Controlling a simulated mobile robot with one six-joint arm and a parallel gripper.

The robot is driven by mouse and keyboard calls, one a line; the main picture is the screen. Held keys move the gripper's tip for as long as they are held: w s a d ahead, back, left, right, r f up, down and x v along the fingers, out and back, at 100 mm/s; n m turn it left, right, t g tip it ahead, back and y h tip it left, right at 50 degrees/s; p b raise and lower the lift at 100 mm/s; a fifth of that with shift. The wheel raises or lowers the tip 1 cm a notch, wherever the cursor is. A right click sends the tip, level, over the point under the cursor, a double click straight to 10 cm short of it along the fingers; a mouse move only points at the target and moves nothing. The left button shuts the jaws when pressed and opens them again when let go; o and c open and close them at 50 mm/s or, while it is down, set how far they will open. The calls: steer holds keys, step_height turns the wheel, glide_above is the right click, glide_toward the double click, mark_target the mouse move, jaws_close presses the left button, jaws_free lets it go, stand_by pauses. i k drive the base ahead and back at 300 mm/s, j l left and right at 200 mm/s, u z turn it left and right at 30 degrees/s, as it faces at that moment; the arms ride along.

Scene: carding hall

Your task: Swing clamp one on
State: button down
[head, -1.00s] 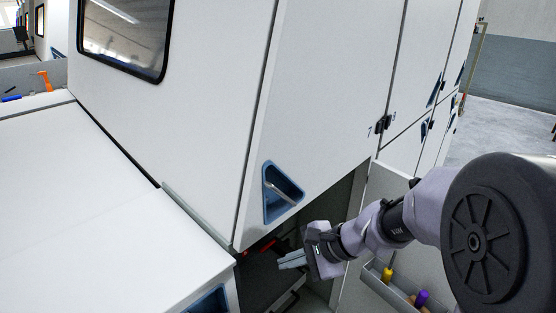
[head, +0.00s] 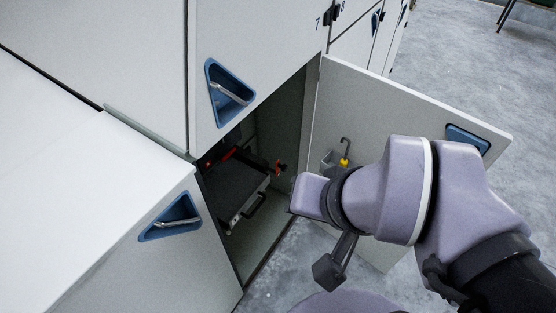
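Inside the open lower compartment, a red-handled part (head: 279,167) stands at the right side of a dark flat tray or drawer (head: 234,188). Another red bar (head: 222,158) lies at the tray's back left, partly in shadow. Either may be a clamp; I cannot read which is clamp one or how it is set. The bend of my arm fills the right of the head view, in front of the open door. My gripper's fingers do not show, so its opening and any hold are hidden.
The compartment's door (head: 411,110) stands open to the right. A holder on it carries a hooked tool and a yellow-handled tool (head: 344,163). White machine panels with blue recessed handles (head: 230,93) frame the opening. Grey floor (head: 455,60) is clear beyond the door.

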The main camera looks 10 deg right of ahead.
mark_target(284, 167)
steer(key=i+j+u, duration=0.1)
steer(key=i+u, duration=0.45)
steer(key=u, duration=0.2)
